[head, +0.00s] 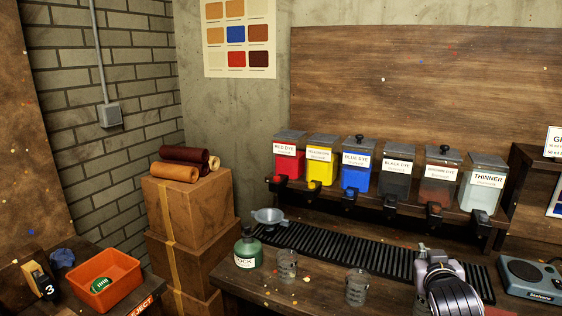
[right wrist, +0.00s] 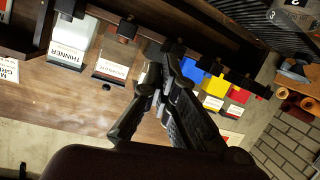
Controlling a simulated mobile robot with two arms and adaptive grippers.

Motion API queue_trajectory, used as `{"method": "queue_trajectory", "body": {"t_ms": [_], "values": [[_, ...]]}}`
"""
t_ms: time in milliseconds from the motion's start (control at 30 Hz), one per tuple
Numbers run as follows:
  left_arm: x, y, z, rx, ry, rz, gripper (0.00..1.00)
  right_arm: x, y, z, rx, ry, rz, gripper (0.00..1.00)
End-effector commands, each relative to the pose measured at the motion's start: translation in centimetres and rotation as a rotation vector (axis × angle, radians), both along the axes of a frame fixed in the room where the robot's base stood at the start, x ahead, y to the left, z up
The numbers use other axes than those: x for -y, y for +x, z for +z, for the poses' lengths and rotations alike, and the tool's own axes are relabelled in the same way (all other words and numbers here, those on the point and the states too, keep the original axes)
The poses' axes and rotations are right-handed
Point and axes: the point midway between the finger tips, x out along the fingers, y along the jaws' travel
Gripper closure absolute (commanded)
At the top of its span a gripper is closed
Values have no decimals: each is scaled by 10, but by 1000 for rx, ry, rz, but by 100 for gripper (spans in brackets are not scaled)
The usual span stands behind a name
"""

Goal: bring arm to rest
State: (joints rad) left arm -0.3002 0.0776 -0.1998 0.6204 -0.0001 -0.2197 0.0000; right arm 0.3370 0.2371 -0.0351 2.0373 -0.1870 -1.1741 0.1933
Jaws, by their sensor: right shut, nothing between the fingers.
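My right gripper (head: 428,256) shows at the lower right of the head view, over the front of the workbench and the dark ribbed strip (head: 350,247). It is shut and empty. In the right wrist view its dark fingers (right wrist: 163,62) point towards the row of dye dispensers, with no object between them. Part of its wrist is cut off by the lower edge of the head view. My left gripper is not in view.
Dye dispensers stand on a shelf, including a blue one (head: 357,166) and thinner (head: 482,187). Two clear cups (head: 287,266) (head: 356,287), a green bottle (head: 248,250) and a grey scale (head: 532,278) stand near the arm. Stacked boxes (head: 190,215) and an orange bin (head: 103,276) are left.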

Motion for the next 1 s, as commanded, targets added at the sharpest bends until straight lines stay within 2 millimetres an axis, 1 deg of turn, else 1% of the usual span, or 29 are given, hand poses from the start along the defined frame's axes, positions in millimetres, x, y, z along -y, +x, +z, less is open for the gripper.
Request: {"method": "queue_trajectory", "body": {"t_ms": [33, 67, 100, 167, 200, 267, 300, 333, 400, 500, 600, 700, 900, 933, 1000], "values": [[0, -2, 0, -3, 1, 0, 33, -12, -21, -38, -82, 10, 23, 100], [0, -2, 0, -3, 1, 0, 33, -18, -33, -56, -126, 14, 35, 100], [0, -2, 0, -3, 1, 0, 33, -26, -50, -81, -186, 21, 52, 100], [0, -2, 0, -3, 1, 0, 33, -39, -79, -115, -276, 34, 78, 100], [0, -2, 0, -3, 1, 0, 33, -47, -100, -136, -336, 43, 95, 100], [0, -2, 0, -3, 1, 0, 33, -58, -133, -164, -424, 57, 122, 100], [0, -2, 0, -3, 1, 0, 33, -66, -155, -180, -480, 67, 138, 100], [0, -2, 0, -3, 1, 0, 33, -71, -170, -190, -519, 74, 150, 100], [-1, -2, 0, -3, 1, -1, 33, -81, -202, -209, -596, 90, 174, 100], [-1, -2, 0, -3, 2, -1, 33, -92, -241, -227, -687, 108, 203, 100], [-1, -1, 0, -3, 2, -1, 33, -101, -275, -240, -764, 127, 226, 100], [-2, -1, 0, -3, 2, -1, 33, -109, -306, -249, -833, 145, 249, 100], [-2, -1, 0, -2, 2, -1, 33, -123, -364, -259, -958, 181, 289, 100], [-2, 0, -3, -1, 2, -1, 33, -123, -357, -270, -956, 177, 287, 100], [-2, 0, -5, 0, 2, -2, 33, -123, -352, -289, -960, 177, 286, 100]]}}
